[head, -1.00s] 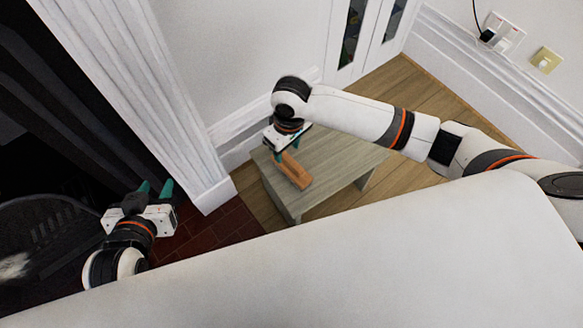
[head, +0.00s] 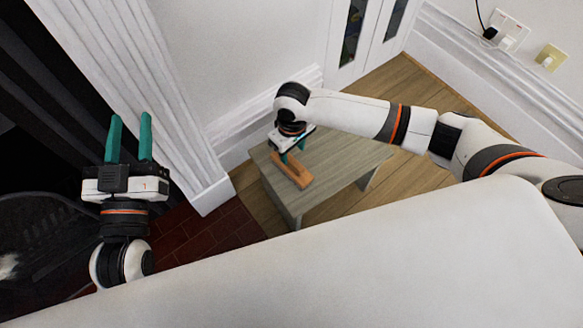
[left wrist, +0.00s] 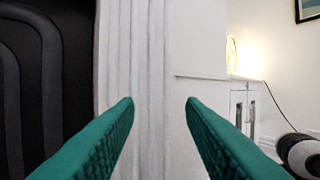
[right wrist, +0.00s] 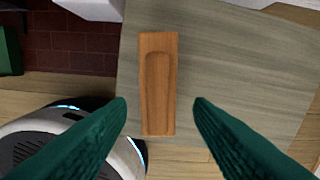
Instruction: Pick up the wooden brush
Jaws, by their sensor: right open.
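The wooden brush (head: 291,172) is an orange-brown block lying on a small grey wooden table. In the right wrist view the brush (right wrist: 158,85) lies lengthwise between my fingers, with a long rounded raised part on top. My right gripper (head: 293,152) is open above the brush, and its fingers hide part of it in the head view. In the right wrist view its green fingertips (right wrist: 160,108) stand apart on either side of the brush, not gripping it. My left gripper (head: 130,125) is open and empty, pointing up, in front of the white pilaster.
The grey table (head: 335,165) has bare top right of the brush. A white fluted pilaster (head: 165,120) and the dark fireplace (head: 50,110) stand at left. Red tiles (head: 205,235) lie beside the table. A large white surface (head: 350,260) fills the foreground.

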